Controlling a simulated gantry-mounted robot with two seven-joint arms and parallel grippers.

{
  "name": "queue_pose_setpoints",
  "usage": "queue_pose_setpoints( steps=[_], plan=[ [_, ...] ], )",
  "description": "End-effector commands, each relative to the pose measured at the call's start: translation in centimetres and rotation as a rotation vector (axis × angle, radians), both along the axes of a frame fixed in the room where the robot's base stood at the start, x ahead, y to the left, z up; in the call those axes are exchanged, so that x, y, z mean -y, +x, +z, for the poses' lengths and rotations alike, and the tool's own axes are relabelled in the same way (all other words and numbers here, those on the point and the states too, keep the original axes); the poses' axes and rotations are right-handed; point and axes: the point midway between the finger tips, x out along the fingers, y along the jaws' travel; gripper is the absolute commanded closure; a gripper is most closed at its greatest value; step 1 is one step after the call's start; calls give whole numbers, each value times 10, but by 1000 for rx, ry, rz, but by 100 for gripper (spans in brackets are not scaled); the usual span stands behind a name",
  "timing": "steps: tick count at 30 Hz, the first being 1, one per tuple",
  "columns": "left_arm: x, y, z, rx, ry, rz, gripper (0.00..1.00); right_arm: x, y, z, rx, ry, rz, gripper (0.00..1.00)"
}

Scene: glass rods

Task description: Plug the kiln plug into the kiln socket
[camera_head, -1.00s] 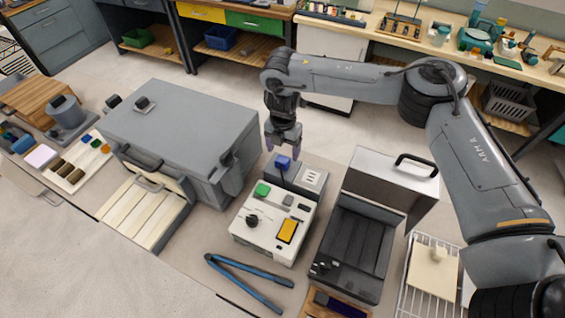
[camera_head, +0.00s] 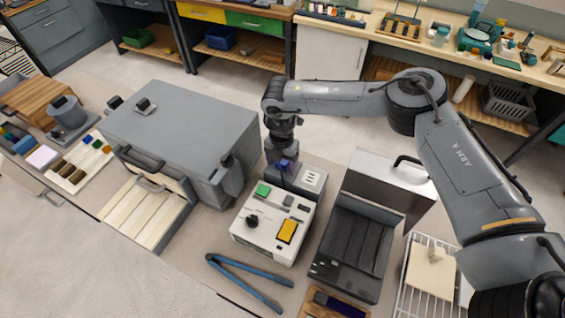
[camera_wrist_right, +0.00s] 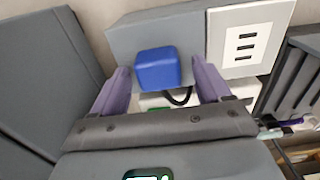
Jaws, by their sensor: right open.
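The blue kiln plug (camera_head: 285,166) sits at the left of a grey block (camera_head: 292,183) behind the white control box. In the right wrist view the plug (camera_wrist_right: 157,69) is a rounded blue block with a black cord. The white kiln socket plate (camera_head: 313,178) is on the same block, to the plug's right; its dark slots face up in the wrist view (camera_wrist_right: 246,42). My right gripper (camera_head: 283,158) is low over the plug. Its two purple fingers (camera_wrist_right: 163,75) are open, one on each side of the plug, with visible gaps. My left gripper is not in view.
The white control box (camera_head: 273,225) has a green button, a black knob and a yellow switch. The big grey kiln (camera_head: 180,130) stands close on the left. A dark open case (camera_head: 355,245) is on the right. Blue-handled tongs (camera_head: 250,280) lie in front.

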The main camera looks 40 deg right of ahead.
Motion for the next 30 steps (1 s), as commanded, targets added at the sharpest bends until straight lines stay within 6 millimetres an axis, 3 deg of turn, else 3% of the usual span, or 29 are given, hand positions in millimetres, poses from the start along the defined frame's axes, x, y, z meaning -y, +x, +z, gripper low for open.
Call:
queue_pose_setpoints(
  steps=[10,20,30],
  plan=[
    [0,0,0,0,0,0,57,0,0,-1,0,0,0,23],
    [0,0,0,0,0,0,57,0,0,-1,-1,0,0,74],
    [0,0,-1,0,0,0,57,0,0,1,0,0,0,76]
  ],
)
